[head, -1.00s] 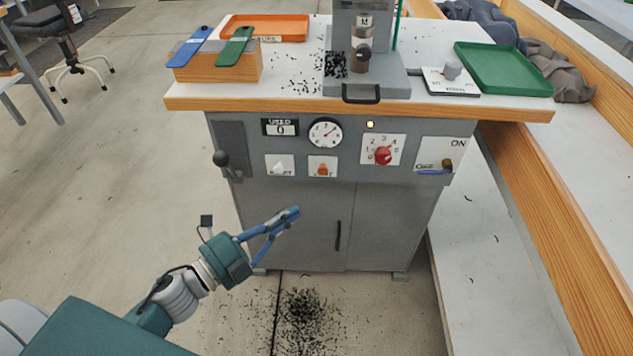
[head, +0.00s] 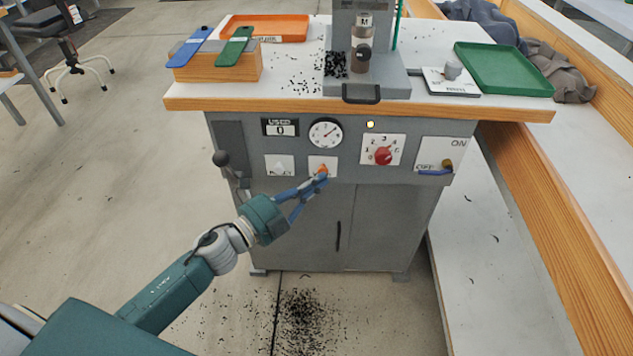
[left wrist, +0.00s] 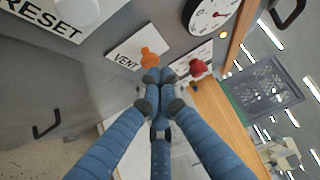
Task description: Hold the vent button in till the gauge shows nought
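The orange vent button (head: 321,168) sits on a white plate on the grey press cabinet's front. In the left wrist view the button (left wrist: 150,59) stands out beside the word VENT (left wrist: 125,63). My left gripper (head: 321,178) has its blue fingertips together with nothing between them. In the left wrist view the fingertips (left wrist: 160,76) are right by the button; I cannot tell whether they touch it. The round gauge (head: 325,133) is above the button, its needle slanting to the upper right; its figures are too small to read. My right gripper is not in view.
The reset plate (head: 280,166) is left of the vent button, and a red dial (head: 383,156) is to the right. A black-knobbed lever (head: 221,158) is at the cabinet's left. A key switch (head: 446,164) is at its right. Black bits (head: 305,312) litter the floor.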

